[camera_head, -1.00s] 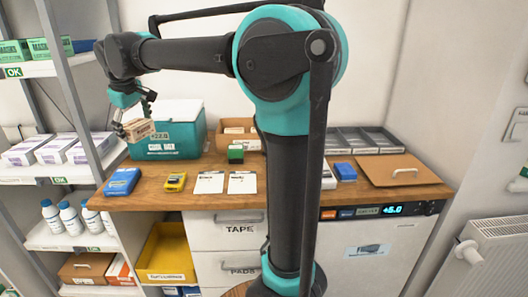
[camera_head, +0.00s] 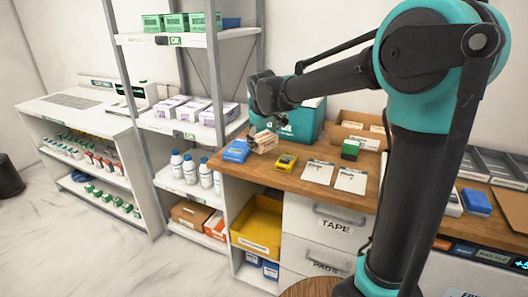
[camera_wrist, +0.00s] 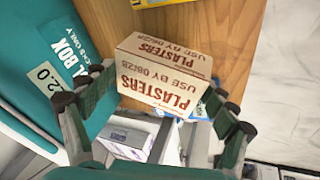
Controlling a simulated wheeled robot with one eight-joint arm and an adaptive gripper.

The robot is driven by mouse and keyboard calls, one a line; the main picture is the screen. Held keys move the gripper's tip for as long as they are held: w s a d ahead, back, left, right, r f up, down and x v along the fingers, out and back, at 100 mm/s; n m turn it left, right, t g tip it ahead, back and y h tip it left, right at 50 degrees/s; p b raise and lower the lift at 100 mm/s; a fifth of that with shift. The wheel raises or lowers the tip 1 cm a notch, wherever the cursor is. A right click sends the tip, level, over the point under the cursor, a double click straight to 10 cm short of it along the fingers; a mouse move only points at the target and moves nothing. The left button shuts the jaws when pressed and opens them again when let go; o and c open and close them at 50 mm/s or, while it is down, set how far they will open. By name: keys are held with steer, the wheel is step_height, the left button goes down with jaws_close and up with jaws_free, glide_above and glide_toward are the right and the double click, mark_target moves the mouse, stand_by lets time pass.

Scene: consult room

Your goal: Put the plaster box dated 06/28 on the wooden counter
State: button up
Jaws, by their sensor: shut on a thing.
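The plaster box (camera_wrist: 160,78) is a tan carton with red print reading "PLASTERS" and "USE BY 08/28", as best I can read it in the wrist view. My gripper (camera_wrist: 160,112) is shut on it, with fingers at its left and right sides. In the head view the box (camera_head: 264,142) is held at the left end of the wooden counter (camera_head: 295,181), near the teal cool box (camera_head: 303,125). I cannot tell whether the box touches the counter. My gripper (camera_head: 262,126) is partly hidden there.
A blue box (camera_head: 236,151) and a yellow device (camera_head: 286,162) lie close by on the counter. Two white cards (camera_head: 318,172) and a green item (camera_head: 350,149) are further right. A shelf rack (camera_head: 178,128) stands at the left.

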mark_target(263, 140)
steer(key=shift+f, duration=2.75)
steer(key=o, duration=1)
steer(key=v, duration=1.2)
